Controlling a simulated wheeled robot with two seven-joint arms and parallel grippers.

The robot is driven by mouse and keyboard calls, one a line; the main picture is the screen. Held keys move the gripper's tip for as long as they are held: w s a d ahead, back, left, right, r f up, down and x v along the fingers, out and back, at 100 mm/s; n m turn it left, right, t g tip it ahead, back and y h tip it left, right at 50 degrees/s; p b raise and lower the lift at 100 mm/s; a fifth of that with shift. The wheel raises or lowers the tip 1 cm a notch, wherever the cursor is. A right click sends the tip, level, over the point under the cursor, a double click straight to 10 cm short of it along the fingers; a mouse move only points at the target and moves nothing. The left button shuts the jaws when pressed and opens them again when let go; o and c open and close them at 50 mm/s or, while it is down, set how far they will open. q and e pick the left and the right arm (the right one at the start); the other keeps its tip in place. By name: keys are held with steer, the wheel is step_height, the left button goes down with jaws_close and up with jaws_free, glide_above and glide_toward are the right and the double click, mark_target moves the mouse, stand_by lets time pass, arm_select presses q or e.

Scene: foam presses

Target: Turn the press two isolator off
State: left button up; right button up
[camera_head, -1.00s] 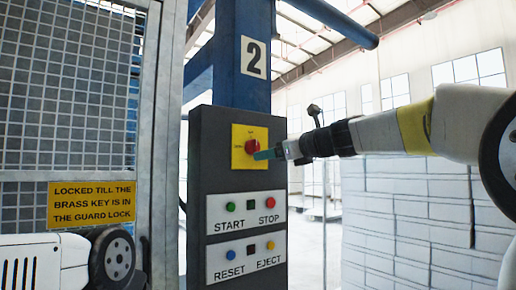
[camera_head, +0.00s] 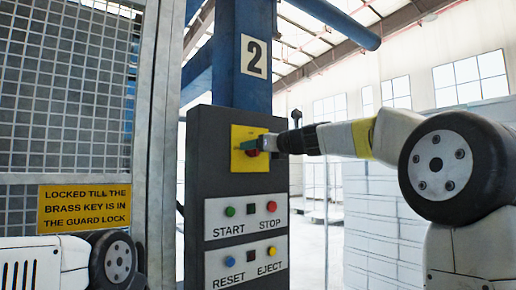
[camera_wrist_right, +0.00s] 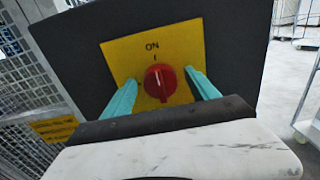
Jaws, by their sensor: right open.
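The press two isolator is a red rotary knob (camera_wrist_right: 160,82) on a yellow plate (camera_wrist_right: 122,52). In the right wrist view its white mark points up toward the word ON. In the head view the yellow plate (camera_head: 240,132) is on the dark control panel under the number 2, and the knob is partly hidden by my right gripper (camera_head: 251,145). My right gripper's teal fingers (camera_wrist_right: 163,93) are open, one on each side of the knob, with gaps between them and it. My left arm shows at the lower left of the head view, but its gripper is not in view.
Below the isolator are START (camera_head: 230,211) and STOP (camera_head: 271,206) buttons, then RESET (camera_head: 230,261) and EJECT (camera_head: 271,251) buttons. A mesh guard (camera_head: 65,110) with a yellow sign (camera_head: 84,207) stands at left. White stacks (camera_head: 385,220) stand behind my right arm.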

steer(key=c, duration=1.4)
steer(key=shift+o, duration=0.2)
steer(key=shift+s+a+f+n, duration=0.1)
steer(key=shift+f+n, duration=0.05)
steer(key=shift+n, duration=2.85)
steer(key=shift+a+f+n, duration=0.1)
steer(key=shift+n, duration=2.9)
steer(key=shift+s+f+n, duration=0.1)
steer(key=shift+f+n, duration=0.05)
steer(key=shift+n, duration=2.85)
